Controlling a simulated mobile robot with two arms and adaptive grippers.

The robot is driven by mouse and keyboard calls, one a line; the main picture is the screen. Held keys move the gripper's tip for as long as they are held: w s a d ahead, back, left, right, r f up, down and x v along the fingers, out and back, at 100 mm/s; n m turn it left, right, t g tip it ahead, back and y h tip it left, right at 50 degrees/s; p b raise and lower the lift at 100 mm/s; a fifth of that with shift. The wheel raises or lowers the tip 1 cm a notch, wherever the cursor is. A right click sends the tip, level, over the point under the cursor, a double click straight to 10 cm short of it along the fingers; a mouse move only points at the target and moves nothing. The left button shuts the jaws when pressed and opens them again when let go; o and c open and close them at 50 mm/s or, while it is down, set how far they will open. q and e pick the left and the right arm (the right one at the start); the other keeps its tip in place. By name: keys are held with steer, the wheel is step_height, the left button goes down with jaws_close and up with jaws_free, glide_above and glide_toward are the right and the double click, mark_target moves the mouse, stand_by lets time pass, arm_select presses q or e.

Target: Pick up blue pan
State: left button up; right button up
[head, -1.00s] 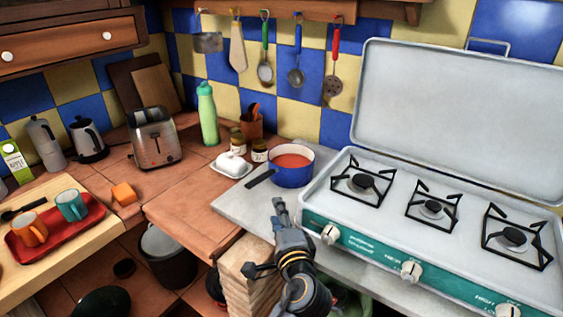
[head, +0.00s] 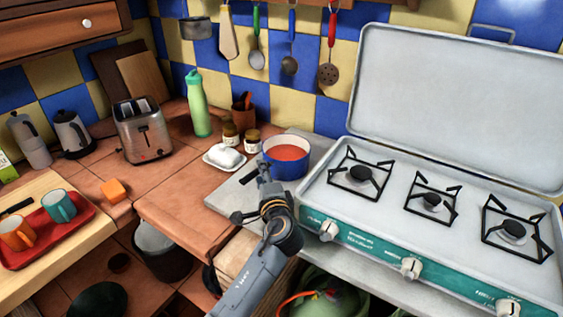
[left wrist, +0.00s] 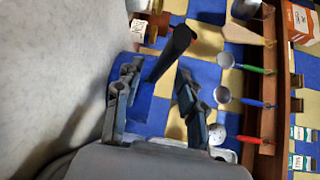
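The blue pan (head: 287,167) with reddish-orange contents stands on the grey counter left of the stove in the head view. Its dark handle (head: 249,177) points left towards the front. My left gripper (head: 263,170) is at the handle's side of the pan and overlaps part of the handle in the head view. In the left wrist view, its two fingers (left wrist: 157,82) are apart, with the black handle (left wrist: 174,52) showing between and beyond them. The blue pan body (left wrist: 138,102) shows between the fingers. Whether they touch it cannot be told. My right gripper is not in view.
The white stove (head: 325,202) with its raised lid is close on the right. A butter dish (head: 224,157), jars (head: 252,140) and a green bottle (head: 199,105) stand behind and left. Utensils hang on the wall. A red tray (head: 40,245) with mugs is far left.

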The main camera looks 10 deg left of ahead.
mark_target(274, 166)
arm_select(q)
steer(key=x, duration=0.4)
steer(key=shift+f, duration=0.15)
steer(key=shift+d, duration=0.1)
jaws_close()
